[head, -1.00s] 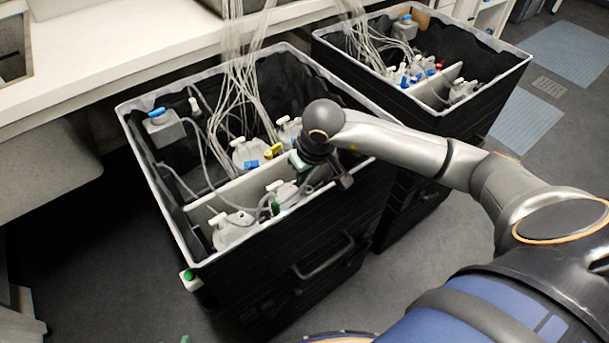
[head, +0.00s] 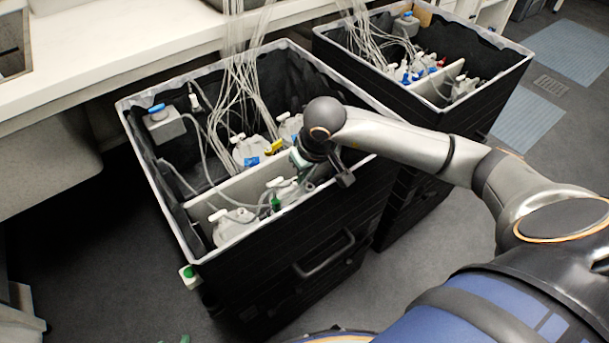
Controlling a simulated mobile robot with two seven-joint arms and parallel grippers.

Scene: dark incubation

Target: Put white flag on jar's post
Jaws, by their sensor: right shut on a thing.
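My right gripper (head: 322,168) reaches down into the front right part of the near black crate (head: 215,282), over the jars. Its jaws are small and partly hidden by my wrist. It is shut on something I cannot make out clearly. Front jars with white tops stand below and left of it: one jar (head: 232,229) at the front left and another (head: 283,191) close to the gripper. A green piece (head: 275,203) stands between them. I cannot tell which jar post is meant, and no white flag is clearly identifiable. My left gripper is not in view.
Behind a pale divider (head: 215,193) stand more jars (head: 247,151) with blue and yellow pieces and hanging tubes (head: 243,75). A second black crate (head: 490,97) with jars stands behind right. A white bench (head: 110,58) runs along the back left. A green-topped piece (head: 190,276) sits at the crate's front corner.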

